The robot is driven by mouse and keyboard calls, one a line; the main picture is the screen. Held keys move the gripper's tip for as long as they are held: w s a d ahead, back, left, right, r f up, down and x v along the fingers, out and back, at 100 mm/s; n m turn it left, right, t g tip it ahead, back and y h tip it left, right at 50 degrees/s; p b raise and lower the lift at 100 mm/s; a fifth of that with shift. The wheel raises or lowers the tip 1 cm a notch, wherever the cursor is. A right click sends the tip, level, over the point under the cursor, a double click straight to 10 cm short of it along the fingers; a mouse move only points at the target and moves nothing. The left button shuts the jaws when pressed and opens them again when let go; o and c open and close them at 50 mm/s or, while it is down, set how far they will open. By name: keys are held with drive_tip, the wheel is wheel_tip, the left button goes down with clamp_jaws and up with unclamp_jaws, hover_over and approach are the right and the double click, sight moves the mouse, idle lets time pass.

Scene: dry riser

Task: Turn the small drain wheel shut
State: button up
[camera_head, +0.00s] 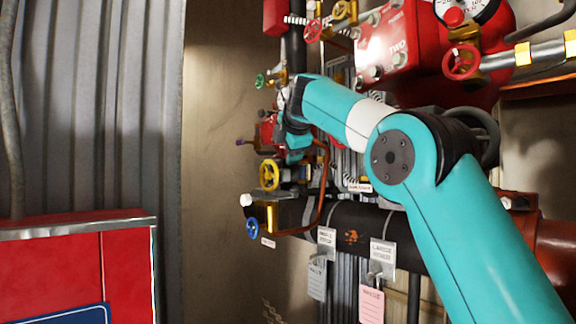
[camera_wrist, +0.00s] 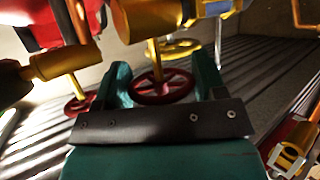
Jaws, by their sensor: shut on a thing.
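In the wrist view, a small red handwheel (camera_wrist: 160,99) sits on a yellow brass stem between the two teal fingers of my gripper (camera_wrist: 162,76). The fingers are shut on the wheel's rim, one at each side. No label shows on this wheel, so I cannot tell from a marking that it is the drain wheel. In the head view, my gripper (camera_head: 297,150) is at the pipework left of centre, and the wheel it holds cannot be made out there.
In the wrist view, another red wheel (camera_wrist: 80,104) is at left and a yellow wheel (camera_wrist: 180,48) behind. In the head view, a yellow wheel (camera_head: 269,175), a blue wheel (camera_head: 253,229) and a copper pipe (camera_head: 323,190) are close below my gripper. A red cabinet (camera_head: 60,265) stands at lower left.

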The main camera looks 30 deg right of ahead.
drive_tip(key=shift+f, duration=0.1)
idle(0.3)
drive_tip(key=o, duration=0.6)
drive_tip(key=v, duration=0.7)
drive_tip(key=shift+s+b, duration=0.25)
drive_tip(key=shift+b, duration=0.1)
